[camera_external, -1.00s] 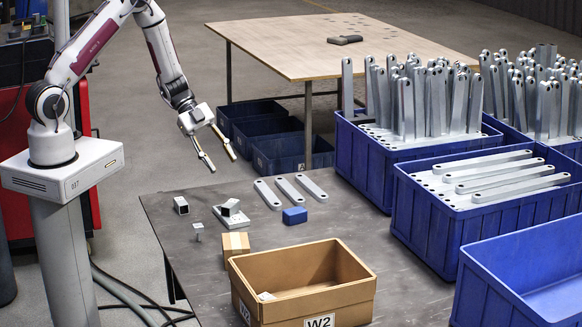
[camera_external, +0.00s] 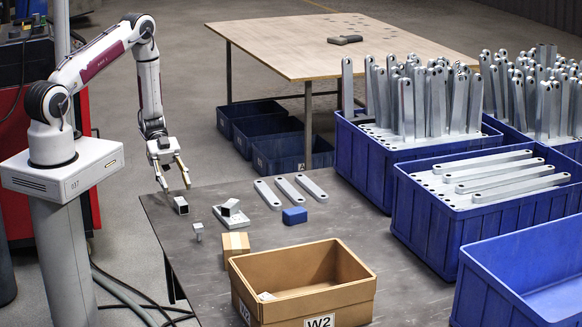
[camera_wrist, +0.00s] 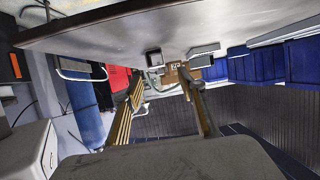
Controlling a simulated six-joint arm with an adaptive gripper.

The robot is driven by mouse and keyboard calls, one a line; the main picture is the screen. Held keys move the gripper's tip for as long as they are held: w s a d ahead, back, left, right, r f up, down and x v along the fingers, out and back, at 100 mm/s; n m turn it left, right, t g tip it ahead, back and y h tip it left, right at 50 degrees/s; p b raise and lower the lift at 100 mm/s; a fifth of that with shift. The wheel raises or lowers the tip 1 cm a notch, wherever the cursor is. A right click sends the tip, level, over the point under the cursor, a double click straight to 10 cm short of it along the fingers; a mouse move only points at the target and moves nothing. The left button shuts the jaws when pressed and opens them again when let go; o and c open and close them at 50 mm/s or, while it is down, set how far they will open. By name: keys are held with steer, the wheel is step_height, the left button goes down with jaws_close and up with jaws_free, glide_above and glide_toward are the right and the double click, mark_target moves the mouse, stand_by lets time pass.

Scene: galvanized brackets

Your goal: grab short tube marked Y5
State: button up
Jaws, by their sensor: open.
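A short square metal tube (camera_external: 181,205) lies near the left edge of the dark table, its dark open end showing. A second short tube (camera_external: 230,207) rests on a flat drilled plate to its right. I cannot read a Y5 mark on either. My gripper (camera_external: 176,188) is open and empty, pointing down, with its fingertips just above and behind the first tube. In the wrist view, the first tube (camera_wrist: 154,57) shows beyond and between the spread fingers (camera_wrist: 167,84), apart from them.
Flat bars (camera_external: 268,194) and a blue block (camera_external: 294,215) lie further right. Blue crates of brackets (camera_external: 420,215) fill the right side.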

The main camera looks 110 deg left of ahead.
mark_target(180, 200)
steer(key=shift+x, duration=1.35)
steer(key=shift+f, duration=0.1)
steer(key=shift+s+f+x, duration=0.1)
steer(key=shift+x, duration=0.65)
steer(key=shift+s+f+x, duration=0.1)
steer(key=shift+s+x, duration=0.05)
steer(key=shift+x, duration=1.75)
jaws_close()
